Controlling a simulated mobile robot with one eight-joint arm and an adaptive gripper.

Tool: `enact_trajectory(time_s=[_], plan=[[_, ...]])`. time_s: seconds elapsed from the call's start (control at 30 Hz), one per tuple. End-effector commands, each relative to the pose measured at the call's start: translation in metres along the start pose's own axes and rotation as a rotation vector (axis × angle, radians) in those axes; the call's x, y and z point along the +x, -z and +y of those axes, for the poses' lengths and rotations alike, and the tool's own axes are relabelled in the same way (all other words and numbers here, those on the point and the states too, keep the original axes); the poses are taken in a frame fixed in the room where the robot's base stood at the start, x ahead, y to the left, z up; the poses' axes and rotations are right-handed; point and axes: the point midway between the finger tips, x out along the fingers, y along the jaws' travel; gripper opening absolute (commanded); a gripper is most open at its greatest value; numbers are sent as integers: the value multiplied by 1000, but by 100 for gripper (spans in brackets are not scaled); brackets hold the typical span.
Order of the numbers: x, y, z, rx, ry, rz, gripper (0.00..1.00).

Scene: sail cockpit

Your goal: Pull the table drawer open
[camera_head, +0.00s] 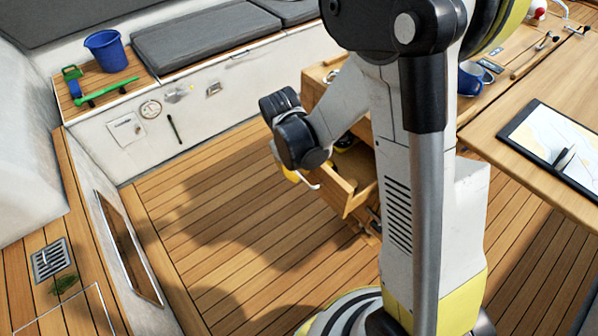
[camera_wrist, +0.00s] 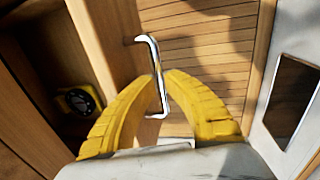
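The table drawer (camera_head: 345,200) sticks out of the wooden table cabinet in the head view, its inside partly visible. In the wrist view the drawer front (camera_wrist: 108,38) is a plain wooden panel, with the open drawer inside to its left. A chrome bar handle (camera_wrist: 154,52) stands on that front. My gripper (camera_wrist: 163,78) has its yellow fingers closed around the handle, one on each side of the bar. In the head view my gripper (camera_head: 292,176) is mostly hidden behind my wrist, with the handle (camera_head: 312,186) showing beside it.
A yellow and black round device (camera_wrist: 80,101) lies inside the drawer. The plank floor (camera_head: 230,225) in front is clear. A bench with a blue bucket (camera_head: 106,50) stands at the back left. A blue mug (camera_head: 470,79) and a chart (camera_head: 560,140) lie on the right.

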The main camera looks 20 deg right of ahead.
Motion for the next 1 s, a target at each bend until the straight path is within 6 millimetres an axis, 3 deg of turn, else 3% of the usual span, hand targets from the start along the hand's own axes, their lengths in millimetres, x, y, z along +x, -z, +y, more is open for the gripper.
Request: enact_trajectory(time_s=[0.37,0.7,1.0], plan=[[0,0,-2,-1,0,0,0],[-9,0,-56,-4,1,-1,0],[-10,0,-59,1,1,-1,0]])
